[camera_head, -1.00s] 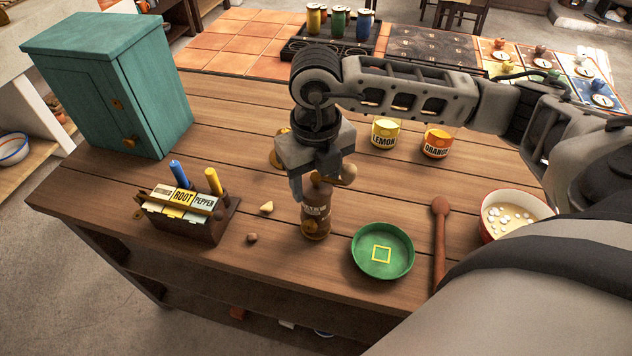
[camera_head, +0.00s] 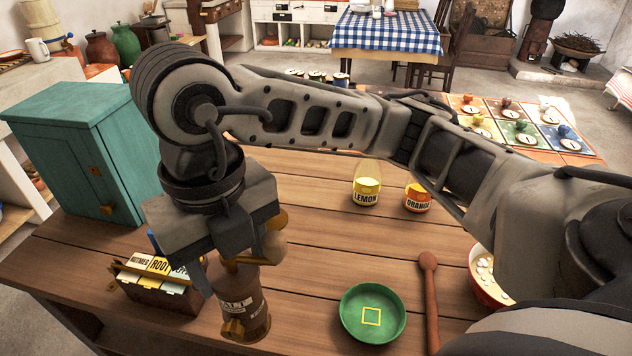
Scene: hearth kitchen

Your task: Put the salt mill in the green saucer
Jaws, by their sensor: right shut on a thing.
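The salt mill (camera_head: 245,305) is a brown cylinder with a pale, partly hidden label and yellow trim. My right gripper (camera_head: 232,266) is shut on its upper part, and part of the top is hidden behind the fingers. The mill hangs roughly upright above the table, left of the green saucer (camera_head: 349,322) and apart from it. The saucer is round and shallow, with a yellow square outline on its floor, and it is empty. My left gripper is not in view.
A wooden spoon (camera_head: 431,305) lies right of the saucer, and a red-rimmed bowl (camera_head: 484,284) stands beyond it. Lemon (camera_head: 366,193) and orange (camera_head: 417,199) jars stand behind. A packet box (camera_head: 155,290) and a teal cabinet (camera_head: 75,150) are at left.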

